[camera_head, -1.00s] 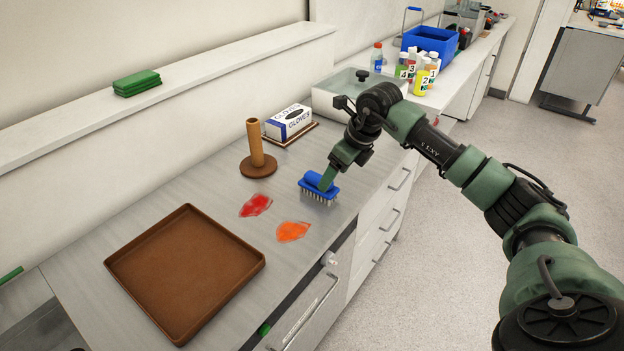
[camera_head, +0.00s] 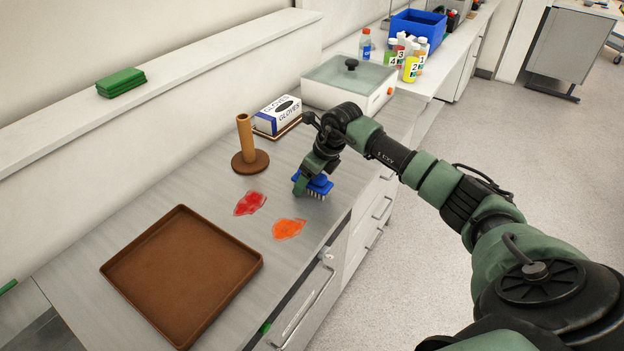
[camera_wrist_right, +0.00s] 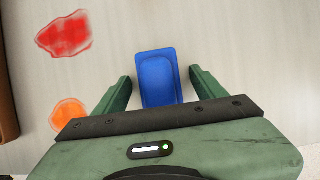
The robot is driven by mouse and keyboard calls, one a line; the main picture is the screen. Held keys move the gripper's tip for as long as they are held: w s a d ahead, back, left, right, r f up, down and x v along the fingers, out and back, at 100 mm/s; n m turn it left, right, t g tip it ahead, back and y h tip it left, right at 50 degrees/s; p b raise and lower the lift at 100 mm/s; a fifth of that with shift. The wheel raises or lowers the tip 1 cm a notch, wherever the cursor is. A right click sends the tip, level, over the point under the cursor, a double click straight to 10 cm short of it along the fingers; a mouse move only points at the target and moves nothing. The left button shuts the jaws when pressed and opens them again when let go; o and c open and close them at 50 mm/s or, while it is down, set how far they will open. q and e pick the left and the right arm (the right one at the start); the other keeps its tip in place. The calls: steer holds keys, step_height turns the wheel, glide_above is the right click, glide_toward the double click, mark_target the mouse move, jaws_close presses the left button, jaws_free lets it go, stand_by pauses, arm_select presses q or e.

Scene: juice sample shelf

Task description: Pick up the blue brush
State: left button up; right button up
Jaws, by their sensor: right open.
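The blue brush (camera_head: 318,186) sits bristles down on the grey counter, its blue back up. In the right wrist view the brush (camera_wrist_right: 158,78) lies between the two green fingers of my right gripper (camera_wrist_right: 160,88), with a gap on each side. My right gripper (camera_head: 306,183) is open and low over the brush in the head view, partly hiding it. My left gripper is not in view.
A red spill (camera_head: 250,203) and an orange spill (camera_head: 289,229) lie left of the brush. A brown tray (camera_head: 244,284), a brown post on a round base (camera_head: 250,163), a glove box (camera_head: 277,116) and a lidded bath (camera_head: 376,94) stand around on the counter.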

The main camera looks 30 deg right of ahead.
steer(key=c, duration=1.5)
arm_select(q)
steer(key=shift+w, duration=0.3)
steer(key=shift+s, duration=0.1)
arm_select(e)
steer(key=shift+r, duration=0.15)
steer(key=shift+r, duration=0.7)
arm_select(q)
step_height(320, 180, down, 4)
steer(key=b, duration=0.3)
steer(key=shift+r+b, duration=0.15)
steer(key=shift+b, duration=0.2)
arm_select(e)
step_height(320, 180, up, 18)
steer(key=shift+r, duration=0.2)
